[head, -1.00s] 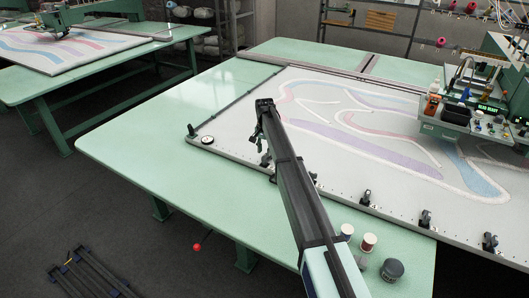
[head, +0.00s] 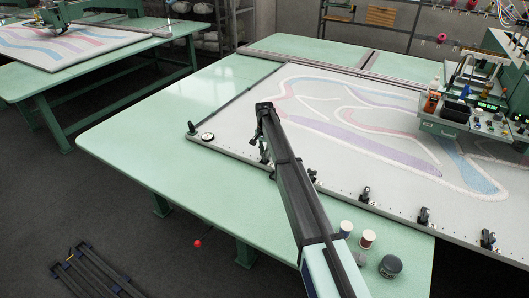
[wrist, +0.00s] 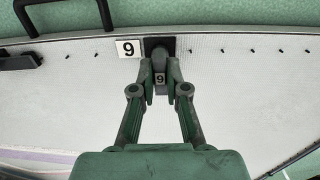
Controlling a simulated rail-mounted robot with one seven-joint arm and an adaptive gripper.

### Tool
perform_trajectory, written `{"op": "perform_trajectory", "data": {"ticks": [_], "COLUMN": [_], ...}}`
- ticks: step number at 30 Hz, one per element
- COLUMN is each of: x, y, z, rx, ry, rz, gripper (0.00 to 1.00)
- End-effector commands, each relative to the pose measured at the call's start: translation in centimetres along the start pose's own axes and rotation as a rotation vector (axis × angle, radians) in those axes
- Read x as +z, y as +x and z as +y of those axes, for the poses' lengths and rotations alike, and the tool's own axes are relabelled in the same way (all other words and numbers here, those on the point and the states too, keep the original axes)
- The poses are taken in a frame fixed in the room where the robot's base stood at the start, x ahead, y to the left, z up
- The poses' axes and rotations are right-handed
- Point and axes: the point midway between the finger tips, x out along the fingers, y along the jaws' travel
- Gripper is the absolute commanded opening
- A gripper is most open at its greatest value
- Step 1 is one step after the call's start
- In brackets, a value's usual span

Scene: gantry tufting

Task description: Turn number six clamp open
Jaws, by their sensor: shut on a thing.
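My gripper (wrist: 160,75) is shut on the lever of a black clamp (wrist: 160,46) at the edge of the white tufting frame (wrist: 80,70). The lever's small tag and the white label (wrist: 128,49) beside the clamp both look like 9 in the wrist view. They could be a 6 seen upside down; I cannot tell. The fingers stand on either side of the lever. In the head view, my gripper (head: 264,152) is at the near-left edge of the frame, and the arm partly hides the clamp there.
More black clamps (head: 423,216) stand along the frame's near edge to the right. Thread spools (head: 367,238) and a dark round container (head: 390,267) sit on the green table (head: 180,170). The tufting machine (head: 450,115) is at the right. The table is clear left of the arm.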

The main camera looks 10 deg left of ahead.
Motion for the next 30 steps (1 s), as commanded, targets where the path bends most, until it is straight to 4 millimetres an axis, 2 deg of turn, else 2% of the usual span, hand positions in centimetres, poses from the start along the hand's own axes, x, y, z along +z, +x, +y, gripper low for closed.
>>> {"op": "perform_trajectory", "data": {"ticks": [11, 30], "x": [0.01, 0.02], "y": [0.30, 0.39], "z": [0.01, 0.03], "rx": [0.001, 0.001], "ry": [-0.124, -0.699], "rz": [-0.001, -0.002], "gripper": [0.00, 0.00]}}
